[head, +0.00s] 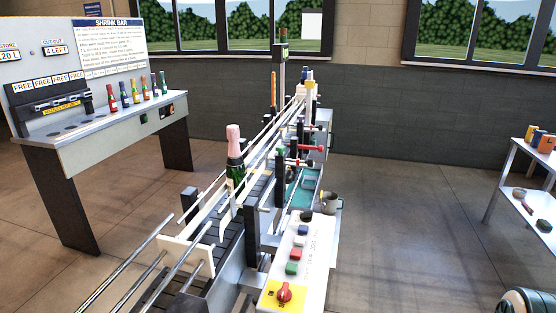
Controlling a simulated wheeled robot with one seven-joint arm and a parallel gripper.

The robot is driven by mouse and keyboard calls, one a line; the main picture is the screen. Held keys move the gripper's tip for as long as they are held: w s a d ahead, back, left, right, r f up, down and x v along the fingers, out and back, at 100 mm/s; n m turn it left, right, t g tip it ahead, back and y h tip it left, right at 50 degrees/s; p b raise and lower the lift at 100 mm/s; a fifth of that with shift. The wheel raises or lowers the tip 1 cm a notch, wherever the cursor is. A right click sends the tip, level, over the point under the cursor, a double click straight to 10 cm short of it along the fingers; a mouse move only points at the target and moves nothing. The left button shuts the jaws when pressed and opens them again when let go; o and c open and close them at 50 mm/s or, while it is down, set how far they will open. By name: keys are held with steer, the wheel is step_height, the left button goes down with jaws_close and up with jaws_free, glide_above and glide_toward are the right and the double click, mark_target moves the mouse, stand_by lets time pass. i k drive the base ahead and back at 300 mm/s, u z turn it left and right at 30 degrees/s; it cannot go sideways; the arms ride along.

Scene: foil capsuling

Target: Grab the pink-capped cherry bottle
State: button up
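A dark green bottle (236,172) with a tall pink cap (233,140) stands upright on the conveyor (228,240), between its guide rails. It has a pale label, and the rails partly hide its lower part. I cannot read whether the label says cherry. Several smaller bottles (139,91) with caps of different colours stand on the Shrink Bar bench at the left. My gripper is not in view.
The Shrink Bar bench (85,128) stands at the left. A control panel (297,255) with a red knob (284,293) is beside the conveyor's near end. Steel rods (125,275) jut toward me. A shelf (531,165) stands at the right, with clear floor (410,220) before it.

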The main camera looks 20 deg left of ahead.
mark_target(235, 166)
steer(key=i, duration=3.1)
steer(key=u, duration=3.55)
steer(key=i, duration=0.5)
steer(key=u, duration=0.15)
